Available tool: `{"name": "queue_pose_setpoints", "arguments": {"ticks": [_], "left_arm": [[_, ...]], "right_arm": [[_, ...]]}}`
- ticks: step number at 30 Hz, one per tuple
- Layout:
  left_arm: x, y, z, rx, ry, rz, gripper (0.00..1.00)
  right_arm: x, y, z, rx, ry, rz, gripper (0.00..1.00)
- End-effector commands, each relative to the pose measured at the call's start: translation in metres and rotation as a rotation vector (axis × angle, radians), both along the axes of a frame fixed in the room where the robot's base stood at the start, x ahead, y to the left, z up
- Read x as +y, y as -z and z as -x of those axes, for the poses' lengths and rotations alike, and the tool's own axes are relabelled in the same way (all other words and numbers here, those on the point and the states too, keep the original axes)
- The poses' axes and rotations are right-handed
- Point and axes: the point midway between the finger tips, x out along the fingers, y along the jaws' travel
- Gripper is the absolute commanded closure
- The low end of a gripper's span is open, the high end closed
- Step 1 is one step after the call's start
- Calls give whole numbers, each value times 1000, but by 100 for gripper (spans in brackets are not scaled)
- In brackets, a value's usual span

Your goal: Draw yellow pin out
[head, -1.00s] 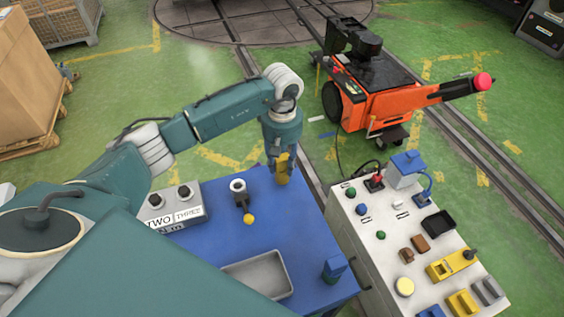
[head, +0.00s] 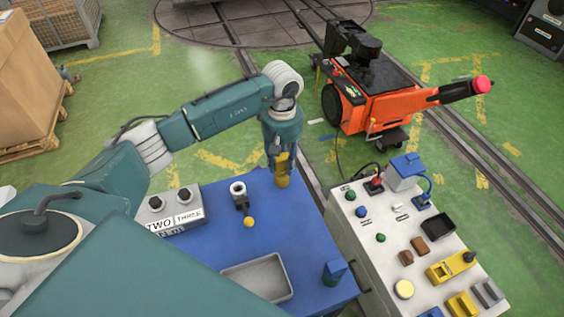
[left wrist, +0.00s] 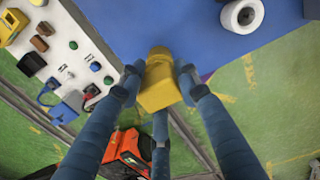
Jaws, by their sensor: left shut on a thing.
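A yellow pin-like piece (head: 283,179) stands at the far edge of the blue table (head: 290,230). My left gripper (head: 282,160) comes down on it from above and is shut on its upper part. In the left wrist view the yellow piece (left wrist: 159,86) sits between the blue-grey fingers of the left gripper (left wrist: 158,92). Its lower end is hard to make out, so I cannot tell whether it sits in a hole. My right gripper is not in view.
A white control panel (head: 400,225) is at right; an orange cart (head: 375,100) is beyond.

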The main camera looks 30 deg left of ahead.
Motion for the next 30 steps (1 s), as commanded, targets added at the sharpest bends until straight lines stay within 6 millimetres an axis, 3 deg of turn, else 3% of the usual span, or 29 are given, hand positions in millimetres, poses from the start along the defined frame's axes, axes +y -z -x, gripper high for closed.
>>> {"name": "queue_pose_setpoints", "arguments": {"ticks": [30], "left_arm": [[0, -48, 0, -1, 0, 0, 99]], "right_arm": [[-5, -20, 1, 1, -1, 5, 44]]}}
